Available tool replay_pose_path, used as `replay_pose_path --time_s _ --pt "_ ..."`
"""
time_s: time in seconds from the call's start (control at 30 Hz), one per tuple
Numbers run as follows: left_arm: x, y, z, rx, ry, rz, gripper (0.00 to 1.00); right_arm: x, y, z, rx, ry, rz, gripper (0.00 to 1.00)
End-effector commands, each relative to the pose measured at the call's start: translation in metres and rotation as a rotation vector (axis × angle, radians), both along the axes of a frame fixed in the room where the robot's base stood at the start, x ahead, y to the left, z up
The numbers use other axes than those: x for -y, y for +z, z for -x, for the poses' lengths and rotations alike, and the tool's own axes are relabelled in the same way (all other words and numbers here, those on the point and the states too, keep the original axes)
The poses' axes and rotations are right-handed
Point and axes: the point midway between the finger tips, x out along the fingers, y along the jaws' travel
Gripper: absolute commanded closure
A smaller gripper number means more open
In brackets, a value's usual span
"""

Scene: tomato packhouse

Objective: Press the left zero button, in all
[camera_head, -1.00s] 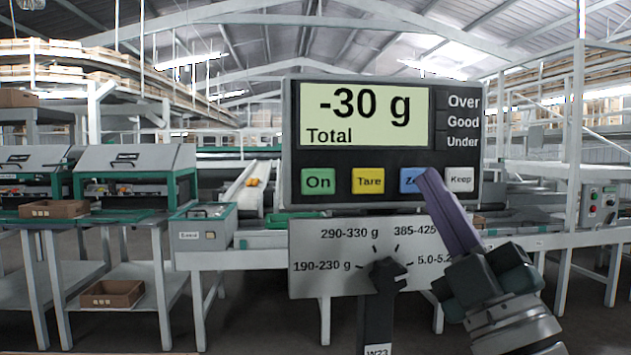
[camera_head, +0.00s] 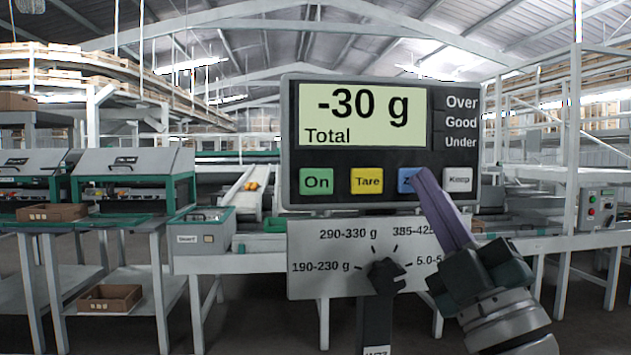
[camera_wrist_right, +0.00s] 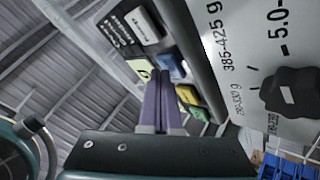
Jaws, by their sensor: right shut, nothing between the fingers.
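A dark scale display (camera_head: 357,190) fills the middle of the head view and reads "-30 g" with "Total" below it. Its button row holds a green On button (camera_head: 317,182), a yellow Tare button (camera_head: 367,180), a blue button (camera_head: 406,180) with its label mostly covered, and a white Keep button (camera_head: 458,180). My right gripper (camera_head: 422,176) is shut and empty, its purple fingertips over the right part of the blue button. In the right wrist view the fingers (camera_wrist_right: 163,80) reach to the blue button (camera_wrist_right: 172,66); I cannot tell whether they touch. My left gripper is not in view.
Below the display is a white plate (camera_head: 310,285) with weight ranges and a black knob (camera_head: 384,274); the knob also shows in the right wrist view (camera_wrist_right: 292,94). Conveyors and tables with brown crates (camera_head: 52,213) stand behind. A control box (camera_head: 598,209) is at the right.

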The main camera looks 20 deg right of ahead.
Motion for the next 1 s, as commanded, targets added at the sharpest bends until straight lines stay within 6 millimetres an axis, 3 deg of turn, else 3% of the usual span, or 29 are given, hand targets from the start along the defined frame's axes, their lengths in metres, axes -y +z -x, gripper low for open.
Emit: replay_pose_path --time_s 0.47,1.0 --pt "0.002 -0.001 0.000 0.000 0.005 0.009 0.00 0.001 0.000 -0.002 -0.001 0.000 0.000 1.00" --pt "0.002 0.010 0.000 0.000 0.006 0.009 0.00 -0.003 0.000 0.014 0.000 -0.001 -0.001 1.00"
